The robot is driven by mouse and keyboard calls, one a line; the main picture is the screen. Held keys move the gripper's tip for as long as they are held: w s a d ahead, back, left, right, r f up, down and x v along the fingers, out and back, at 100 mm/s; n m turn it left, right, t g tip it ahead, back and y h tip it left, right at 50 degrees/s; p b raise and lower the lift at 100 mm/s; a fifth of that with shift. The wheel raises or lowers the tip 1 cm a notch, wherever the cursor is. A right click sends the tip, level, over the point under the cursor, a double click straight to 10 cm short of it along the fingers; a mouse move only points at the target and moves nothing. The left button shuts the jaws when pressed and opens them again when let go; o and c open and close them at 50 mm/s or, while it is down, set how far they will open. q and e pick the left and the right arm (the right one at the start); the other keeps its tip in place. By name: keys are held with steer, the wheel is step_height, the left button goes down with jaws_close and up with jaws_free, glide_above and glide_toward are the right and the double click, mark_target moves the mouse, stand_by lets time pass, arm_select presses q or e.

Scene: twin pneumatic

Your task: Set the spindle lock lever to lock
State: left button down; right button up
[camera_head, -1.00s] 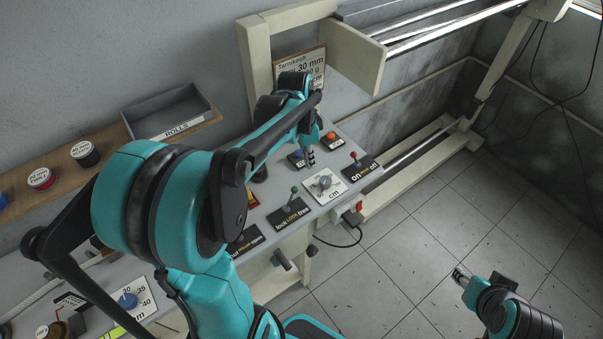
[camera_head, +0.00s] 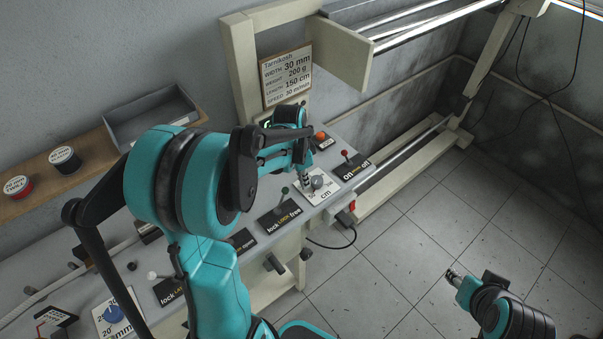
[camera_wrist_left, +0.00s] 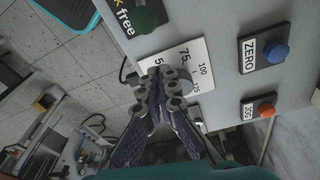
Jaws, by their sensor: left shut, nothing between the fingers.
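A lever with a dark green knob (camera_head: 284,191) stands on a black plate (camera_head: 279,216) marked "lock LOCK free"; I cannot tell which end it leans to. The green knob is also at the top of the left wrist view (camera_wrist_left: 147,16). A second lever with a pale knob (camera_head: 152,275) stands on a partly hidden "lock LOCK" plate (camera_head: 168,292) at the lower left. My left gripper (camera_head: 307,186) is shut and empty, over the grey dial (camera_head: 318,182) on the white cm plate. Its fingers (camera_wrist_left: 160,75) fill the wrist view's middle. My right gripper (camera_head: 452,274) hangs over the floor, far from the panel.
A red-knobbed lever (camera_head: 345,154) on an "on" plate is at the panel's right. A blue ZERO button (camera_wrist_left: 274,52) and an orange button (camera_wrist_left: 266,110) sit near the dial. A cream frame (camera_head: 240,70) rises behind. Open floor (camera_head: 390,250) lies at the right.

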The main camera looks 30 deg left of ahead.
mark_target(283, 198)
arm_select(q)
steer(key=s+a, duration=0.1)
steer(key=s+a+r, duration=0.1)
steer(key=s, duration=0.1)
steer(key=shift+s, duration=0.1)
steer(key=shift+s+a+r, duration=0.1)
stand_by(0.3)
